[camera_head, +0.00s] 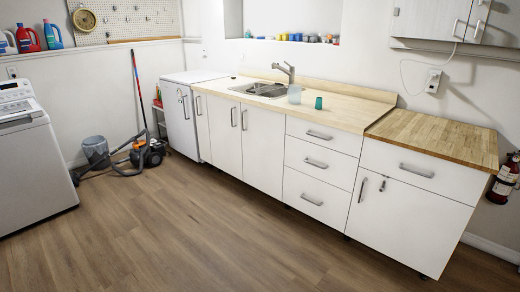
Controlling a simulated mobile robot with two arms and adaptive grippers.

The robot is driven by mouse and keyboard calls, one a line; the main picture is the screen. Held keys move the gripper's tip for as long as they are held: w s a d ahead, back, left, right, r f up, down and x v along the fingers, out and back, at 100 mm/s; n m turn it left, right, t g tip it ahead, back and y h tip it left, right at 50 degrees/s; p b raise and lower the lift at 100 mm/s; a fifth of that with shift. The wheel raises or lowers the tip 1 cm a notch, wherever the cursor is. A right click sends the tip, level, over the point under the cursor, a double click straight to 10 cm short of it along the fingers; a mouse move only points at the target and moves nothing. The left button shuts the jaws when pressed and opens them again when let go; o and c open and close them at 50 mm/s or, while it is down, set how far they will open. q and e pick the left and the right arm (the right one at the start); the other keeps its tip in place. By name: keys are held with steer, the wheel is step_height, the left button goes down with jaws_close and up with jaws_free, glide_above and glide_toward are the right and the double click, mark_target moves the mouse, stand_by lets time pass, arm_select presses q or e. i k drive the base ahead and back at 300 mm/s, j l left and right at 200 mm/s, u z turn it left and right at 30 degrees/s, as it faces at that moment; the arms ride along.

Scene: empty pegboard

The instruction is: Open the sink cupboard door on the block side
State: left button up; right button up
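The sink cupboard stands under the pale wood counter (340,112), below the steel sink (258,90) and its tap (287,72). Its two white doors look shut. The right door (264,155) is on the side towards the darker butcher-block top (440,137). Its upright metal handle (244,120) is near its left edge. The left door (223,140) has a handle (233,117) near its right edge, so the two handles sit close together. Neither of my grippers is in view.
A drawer stack (322,160) is right of the sink cupboard, then a butcher-block cabinet (410,215). A vacuum cleaner (147,153) stands on the floor at left, near a white washer (35,160). The wood floor (200,230) before the cupboard is clear.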

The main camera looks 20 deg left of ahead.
mark_target(263, 130)
steer(key=i+j+u, duration=0.3)
steer(key=i, duration=0.25)
steer(key=i+u, duration=0.25)
steer(key=i, duration=0.3)
